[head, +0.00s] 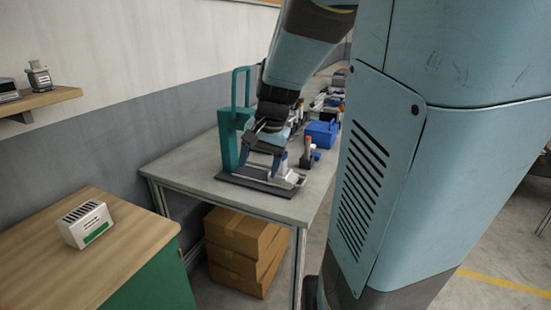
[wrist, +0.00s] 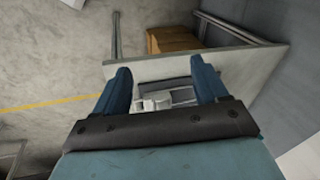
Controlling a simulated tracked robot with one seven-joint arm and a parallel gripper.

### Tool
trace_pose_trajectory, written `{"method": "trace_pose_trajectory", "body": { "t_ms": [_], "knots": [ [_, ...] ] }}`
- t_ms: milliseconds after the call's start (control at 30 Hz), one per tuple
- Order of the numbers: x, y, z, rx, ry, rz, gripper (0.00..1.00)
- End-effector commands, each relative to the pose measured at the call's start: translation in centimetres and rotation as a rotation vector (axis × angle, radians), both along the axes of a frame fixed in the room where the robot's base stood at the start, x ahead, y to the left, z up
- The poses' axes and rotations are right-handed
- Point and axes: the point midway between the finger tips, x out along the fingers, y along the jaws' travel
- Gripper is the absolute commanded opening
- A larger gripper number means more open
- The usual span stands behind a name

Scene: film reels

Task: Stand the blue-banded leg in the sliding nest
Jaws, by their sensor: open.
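My gripper (head: 265,158) is open above the dark base plate (head: 248,184) of a teal press-like stand (head: 230,140) on the grey table. In the wrist view my gripper (wrist: 160,68) shows its two blue fingers spread apart. A light grey block (wrist: 153,104), which looks like the sliding nest, lies between and beyond the fingers. It also shows in the head view as a pale grey part (head: 286,178) at the right end of the base plate. I cannot make out the blue-banded leg; my gripper and arm hide part of that area.
A dark upright item with an orange top (head: 308,146) stands right of the stand. A blue box (head: 321,134) and several small items sit farther back. Cardboard boxes (head: 240,245) are under the table. A wooden-topped cabinet (head: 60,255) with a white slotted box (head: 86,224) is at left.

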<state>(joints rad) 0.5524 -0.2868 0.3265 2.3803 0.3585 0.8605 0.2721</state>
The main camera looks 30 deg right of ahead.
Motion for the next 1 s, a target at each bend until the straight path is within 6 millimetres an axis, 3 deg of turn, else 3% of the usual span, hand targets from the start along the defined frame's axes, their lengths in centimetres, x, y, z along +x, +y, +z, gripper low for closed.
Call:
{"method": "trace_pose_trajectory", "body": {
  "t_ms": [200, 533, 733, 1000],
  "knots": [
    [-4.3, 1.9, 3.3, -0.156, -0.097, 0.237, 0.73],
    [-10.5, 2.4, 6.7, -0.327, -0.239, 0.543, 0.73],
    [-12.2, 2.1, 7.3, -0.369, -0.284, 0.627, 0.73],
    [-12.4, 2.0, 7.4, -0.376, -0.289, 0.641, 0.73]
  ]
}}
